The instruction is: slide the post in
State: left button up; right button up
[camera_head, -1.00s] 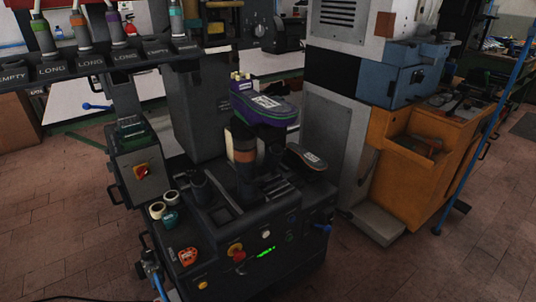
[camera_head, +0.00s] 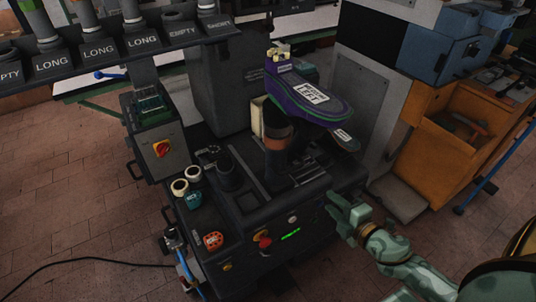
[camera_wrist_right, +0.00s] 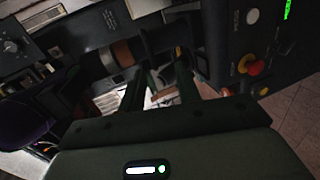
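The post (camera_head: 277,139), dark with a brown band, stands upright on the black press. A purple shoe form (camera_head: 303,92) with a sole marked LEFT sits on top of it. The brown band also shows in the right wrist view (camera_wrist_right: 124,52). My right gripper (camera_head: 338,212) is beside the press's front right edge, lower than the form and apart from the post. In the right wrist view its two fingers (camera_wrist_right: 160,88) stand apart with nothing held between them. The foot of the post is partly hidden. My left gripper is out of view.
The press top (camera_head: 245,208) carries a dark cup (camera_head: 228,172), and its front has a red knob (camera_head: 265,242). A second sole (camera_head: 343,138) juts out at right. A labelled rack (camera_head: 125,47) crosses the upper left. An orange cabinet (camera_head: 440,160) stands at right; floor between is free.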

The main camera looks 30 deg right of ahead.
aim_at(293, 167)
jog(key=shift+n+t+y, duration=0.3)
jog(key=shift+n+y, duration=0.1)
jog(key=shift+n, duration=0.2)
jog(key=x, duration=0.5)
jog(key=a+r+x, duration=0.1)
jog(key=x, duration=0.5)
jog(key=r+x, duration=0.1)
jog(key=x, duration=0.5)
jog(key=shift+w+a+b, duration=0.15)
jog(key=shift+b, duration=0.25)
grip_shut()
